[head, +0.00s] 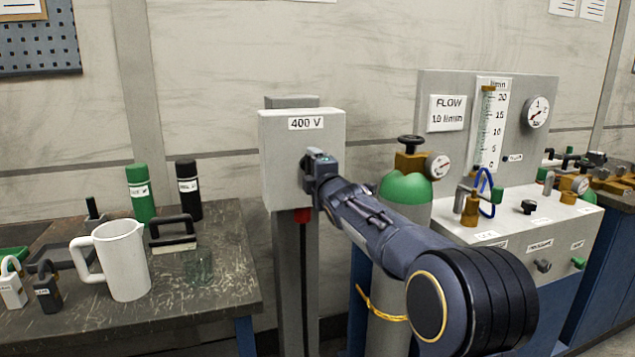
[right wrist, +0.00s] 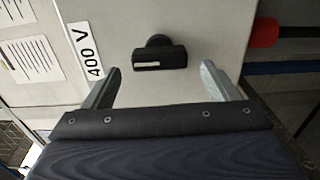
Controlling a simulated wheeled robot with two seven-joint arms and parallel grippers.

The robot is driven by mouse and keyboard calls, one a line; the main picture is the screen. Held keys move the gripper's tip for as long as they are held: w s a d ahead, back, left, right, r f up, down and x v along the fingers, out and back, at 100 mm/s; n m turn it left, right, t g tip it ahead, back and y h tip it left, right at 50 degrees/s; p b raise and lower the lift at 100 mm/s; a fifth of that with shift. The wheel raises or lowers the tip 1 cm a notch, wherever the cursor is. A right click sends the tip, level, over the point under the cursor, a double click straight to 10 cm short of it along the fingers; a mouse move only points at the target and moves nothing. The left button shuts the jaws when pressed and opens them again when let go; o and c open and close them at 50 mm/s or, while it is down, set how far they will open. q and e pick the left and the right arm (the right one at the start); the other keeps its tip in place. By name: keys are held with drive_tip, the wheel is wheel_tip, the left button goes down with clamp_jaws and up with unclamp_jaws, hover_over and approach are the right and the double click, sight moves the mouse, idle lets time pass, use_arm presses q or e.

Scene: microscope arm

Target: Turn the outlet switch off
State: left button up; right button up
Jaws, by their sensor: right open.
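The outlet is a grey box (head: 280,160) labelled 400 V on a grey post in the head view. Its switch is a black rotary knob (right wrist: 160,54) with a white mark, seen in the right wrist view on the box face (right wrist: 205,30). The head view hides the knob behind my right gripper (head: 312,165). In the right wrist view my right gripper (right wrist: 162,80) is open, its two fingers apart on either side of the knob and a little short of it. The gripper does not hold the knob. My left gripper is not in view.
A red plug (head: 302,215) hangs under the box. A green-topped gas cylinder (head: 405,188) and a flow panel (head: 545,90) stand to the right. A workbench (head: 215,240) with a white jug (head: 122,260) and bottles is on the left.

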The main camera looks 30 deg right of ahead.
drive_tip(key=shift+b+v, duration=1)
drive_tip(key=shift+v, duration=1.4)
drive_tip(key=s+a+f+m+g+y, duration=0.3)
drive_tip(key=s+f+m+g+y, duration=0.15)
drive_tip(key=s+f+m, duration=0.8)
drive_tip(key=s+a+f+m+g+y, duration=0.1)
drive_tip(key=s+a+f+m+g, duration=0.15)
drive_tip(key=s+a+f, duration=0.5)
drive_tip(key=s+a+f+m+g+y, duration=0.1)
drive_tip(key=s+a+f+g, duration=0.25)
drive_tip(key=s, duration=0.65)
drive_tip(key=s+a+f+m+g+y, duration=0.1)
drive_tip(key=s+a+f+g, duration=0.1)
drive_tip(key=s+a+f, duration=0.5)
wheel_tip(320, 180, up, 24)
drive_tip(key=d+p, duration=0.1)
drive_tip(key=p, duration=2.1)
drive_tip(key=shift+s+d, duration=0.2)
drive_tip(key=shift+s, duration=0.2)
